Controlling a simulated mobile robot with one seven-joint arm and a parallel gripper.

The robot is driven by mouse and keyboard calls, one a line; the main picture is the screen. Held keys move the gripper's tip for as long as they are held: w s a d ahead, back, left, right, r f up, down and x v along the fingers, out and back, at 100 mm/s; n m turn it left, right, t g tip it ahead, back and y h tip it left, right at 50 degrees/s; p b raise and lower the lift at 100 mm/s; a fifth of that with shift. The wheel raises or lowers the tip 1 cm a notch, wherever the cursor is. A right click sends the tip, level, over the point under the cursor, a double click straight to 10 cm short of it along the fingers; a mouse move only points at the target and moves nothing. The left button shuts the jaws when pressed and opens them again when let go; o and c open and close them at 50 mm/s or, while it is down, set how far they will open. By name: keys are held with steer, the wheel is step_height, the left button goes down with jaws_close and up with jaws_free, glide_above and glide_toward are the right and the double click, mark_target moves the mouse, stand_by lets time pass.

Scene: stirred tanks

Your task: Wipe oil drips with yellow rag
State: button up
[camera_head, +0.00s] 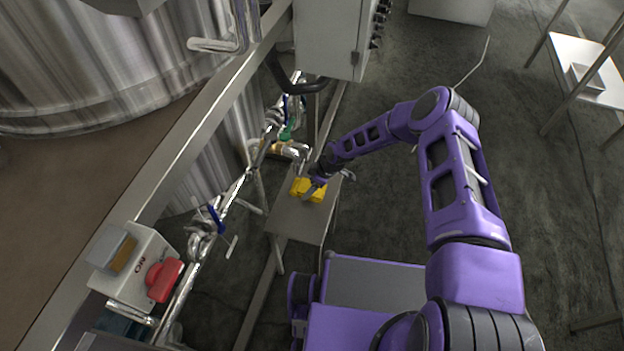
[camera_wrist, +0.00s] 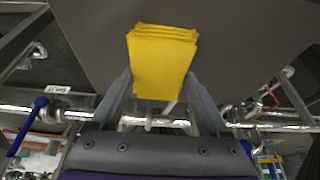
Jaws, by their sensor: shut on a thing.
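The yellow rag (camera_head: 308,190) is at the far end of a small grey metal table (camera_head: 298,218) in the head view. It looks like a folded stack in the wrist view (camera_wrist: 162,60), seen against the grey table surface (camera_wrist: 245,40). My gripper (camera_head: 316,184) reaches down to it from the upper right. In the wrist view, my gripper's two fingers (camera_wrist: 158,92) are on either side of the rag's near end, shut on it. I cannot tell whether the rag touches the table. No oil drips can be made out in either view.
Steel pipes with valves (camera_head: 285,150) run along the table's left side, below a metal platform rail (camera_head: 190,150). A control box with a red switch (camera_head: 163,280) is at lower left. A grey cabinet (camera_head: 330,38) stands behind. The floor at right is mostly clear.

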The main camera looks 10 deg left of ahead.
steer(key=shift+s+a+p, duration=0.15)
steer(key=shift+s+p, duration=0.3)
steer(key=shift+s, duration=0.6)
steer(key=shift+s+a+p, duration=0.1)
steer(key=shift+s+p, duration=0.3)
steer(key=shift+s, duration=0.65)
steer(key=shift+r, duration=0.1)
steer(key=shift+w+r+p, duration=0.1)
steer(key=shift+r+p, duration=1.05)
steer(key=shift+r, duration=1.75)
step_height(320, 180, up, 3)
steer(key=shift+p, duration=0.4)
